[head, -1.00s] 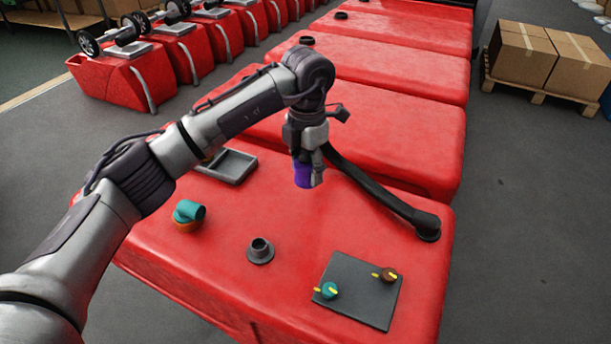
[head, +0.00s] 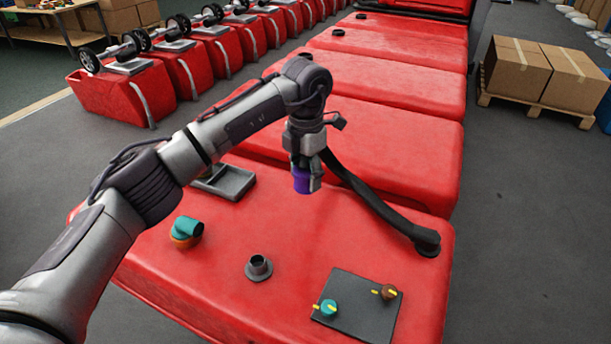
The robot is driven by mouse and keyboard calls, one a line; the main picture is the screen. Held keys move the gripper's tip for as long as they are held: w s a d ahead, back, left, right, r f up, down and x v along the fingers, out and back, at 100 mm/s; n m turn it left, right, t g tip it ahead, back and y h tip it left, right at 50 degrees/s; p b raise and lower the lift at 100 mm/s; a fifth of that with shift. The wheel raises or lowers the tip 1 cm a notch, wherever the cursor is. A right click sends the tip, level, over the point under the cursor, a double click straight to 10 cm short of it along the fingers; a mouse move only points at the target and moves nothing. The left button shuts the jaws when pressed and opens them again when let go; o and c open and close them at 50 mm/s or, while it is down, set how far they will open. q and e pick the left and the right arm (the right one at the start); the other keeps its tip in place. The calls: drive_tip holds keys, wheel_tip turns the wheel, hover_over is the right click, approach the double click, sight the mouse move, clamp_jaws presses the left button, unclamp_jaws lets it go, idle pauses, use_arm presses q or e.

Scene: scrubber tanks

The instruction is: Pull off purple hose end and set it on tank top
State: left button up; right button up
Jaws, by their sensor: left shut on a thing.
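My left gripper (head: 305,180) points down and is shut on the purple hose end (head: 301,181). The purple end hangs above the red tank top (head: 300,245), apart from the grey stub (head: 258,267). The black hose (head: 372,198) runs from the gripper down to a black fitting (head: 427,243) at the tank's right edge. The gripper's fingers partly hide the hose end. My right gripper does not show.
On the tank top are a teal elbow on an orange ring (head: 187,231), a grey tray (head: 225,182), and a dark plate (head: 357,306) with a teal knob (head: 329,307) and a brown knob (head: 389,292). More red tanks stand behind. The middle is clear.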

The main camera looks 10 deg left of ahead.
use_arm(q)
hover_over(306, 210)
drive_tip(key=shift+p, duration=0.4)
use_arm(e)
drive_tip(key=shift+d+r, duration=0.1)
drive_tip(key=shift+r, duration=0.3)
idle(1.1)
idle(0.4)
use_arm(q)
drive_tip(key=shift+f+b, duration=3.2)
drive_tip(key=shift+f, duration=2.7)
drive_tip(key=shift+f+b, duration=0.85)
drive_tip(key=shift+f, duration=0.5)
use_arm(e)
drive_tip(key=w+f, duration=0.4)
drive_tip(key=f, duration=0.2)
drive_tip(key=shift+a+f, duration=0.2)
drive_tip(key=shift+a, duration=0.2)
use_arm(q)
drive_tip(key=o, duration=1.3)
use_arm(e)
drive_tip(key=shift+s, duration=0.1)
